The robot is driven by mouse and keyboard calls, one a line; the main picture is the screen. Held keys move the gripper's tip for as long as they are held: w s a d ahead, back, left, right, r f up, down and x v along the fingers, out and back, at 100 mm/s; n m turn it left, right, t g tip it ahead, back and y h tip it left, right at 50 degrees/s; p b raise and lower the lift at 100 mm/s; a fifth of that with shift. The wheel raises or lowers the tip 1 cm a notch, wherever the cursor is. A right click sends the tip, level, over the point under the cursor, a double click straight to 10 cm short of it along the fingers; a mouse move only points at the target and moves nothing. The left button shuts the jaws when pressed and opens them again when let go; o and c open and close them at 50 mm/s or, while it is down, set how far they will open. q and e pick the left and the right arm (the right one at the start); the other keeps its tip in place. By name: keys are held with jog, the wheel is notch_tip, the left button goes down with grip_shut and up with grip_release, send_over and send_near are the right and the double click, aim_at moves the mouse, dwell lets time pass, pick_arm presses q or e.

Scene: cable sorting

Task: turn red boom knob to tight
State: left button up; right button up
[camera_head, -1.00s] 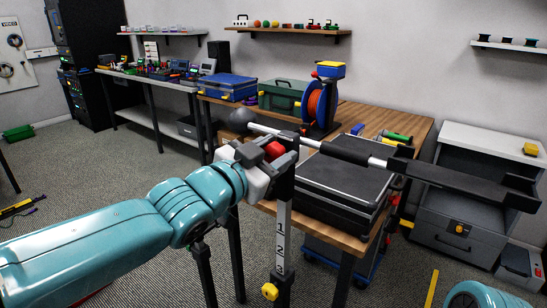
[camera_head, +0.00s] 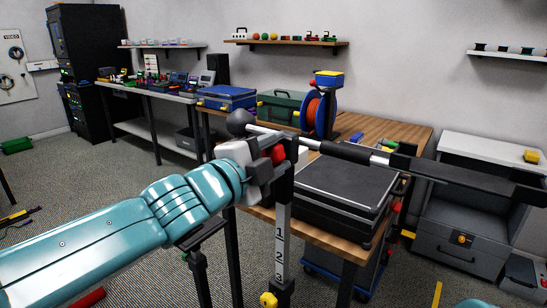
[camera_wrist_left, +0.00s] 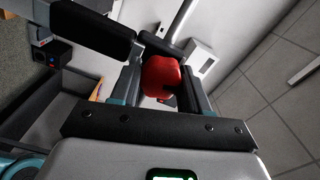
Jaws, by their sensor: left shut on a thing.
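The red boom knob (camera_head: 279,153) sits at the top of the black stand with a numbered strip (camera_head: 282,240), where the long boom (camera_head: 345,152) crosses it. My left gripper (camera_head: 266,165) comes from the left and is shut on the knob. The left wrist view shows the red knob (camera_wrist_left: 161,77) between the two dark fingers, which partly hide its sides. Which way the knob is set, tight or loose, cannot be read. My right gripper is out of view; only teal parts of that arm show at the lower right.
Behind the stand is a wooden table (camera_head: 385,128) with a black case (camera_head: 345,180), an orange cable reel (camera_head: 318,108) and a green case (camera_head: 283,106). A grey cabinet (camera_head: 470,215) stands at the right. A yellow knob (camera_head: 268,299) is lower on the stand. Open carpet lies to the left.

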pick_arm(q)
jog(key=shift+r+m+b, duration=0.1)
jog(key=shift+m+b, duration=0.25)
jog(key=shift+m, duration=1.25)
jog(key=o, duration=0.9)
jog(key=shift+o, duration=0.5)
jog(key=shift+f, duration=0.35)
jog(key=shift+s, duration=0.1)
